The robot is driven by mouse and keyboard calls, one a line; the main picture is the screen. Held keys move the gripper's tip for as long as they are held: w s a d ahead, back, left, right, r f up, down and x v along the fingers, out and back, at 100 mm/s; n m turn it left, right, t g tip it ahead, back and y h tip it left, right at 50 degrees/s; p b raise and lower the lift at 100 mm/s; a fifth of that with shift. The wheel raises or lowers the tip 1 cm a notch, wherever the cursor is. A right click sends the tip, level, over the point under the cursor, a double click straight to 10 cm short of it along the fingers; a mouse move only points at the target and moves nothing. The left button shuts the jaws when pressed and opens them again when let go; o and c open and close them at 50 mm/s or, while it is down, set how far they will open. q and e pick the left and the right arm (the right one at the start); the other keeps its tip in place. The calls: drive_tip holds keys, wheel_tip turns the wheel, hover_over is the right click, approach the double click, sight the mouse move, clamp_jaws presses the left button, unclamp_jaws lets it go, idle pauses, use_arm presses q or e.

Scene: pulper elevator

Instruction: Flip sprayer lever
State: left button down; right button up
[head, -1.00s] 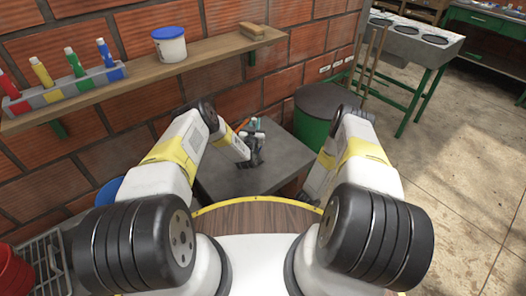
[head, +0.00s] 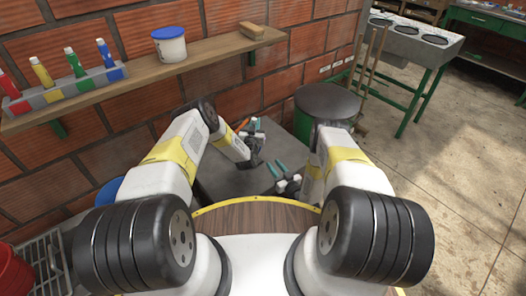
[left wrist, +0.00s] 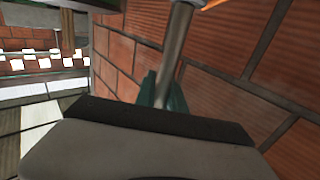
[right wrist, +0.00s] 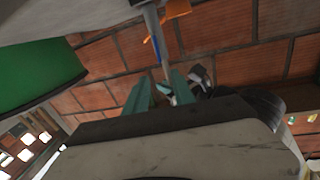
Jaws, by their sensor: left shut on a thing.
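The sprayer shows as a grey metal tube (right wrist: 157,45) in the right wrist view, with an orange lever (right wrist: 177,9) near its top. The tube also shows close up in the left wrist view (left wrist: 174,50), with a bit of orange (left wrist: 213,4) at the top edge. My left gripper (head: 258,127) is shut on the tube, its teal fingers around it. My right gripper (head: 277,170) is open and empty, nearer to me over the grey table, its teal fingers (right wrist: 160,95) spread apart. It is apart from the lever. The rest of the sprayer is hidden or too small to tell.
The grey table (head: 225,183) stands against the brick wall. A green drum with a dark lid (head: 327,103) is to its right. Open floor lies at the right.

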drive_tip(key=x, duration=1.1)
clamp_jaws()
drive_tip(key=shift+w, duration=0.1)
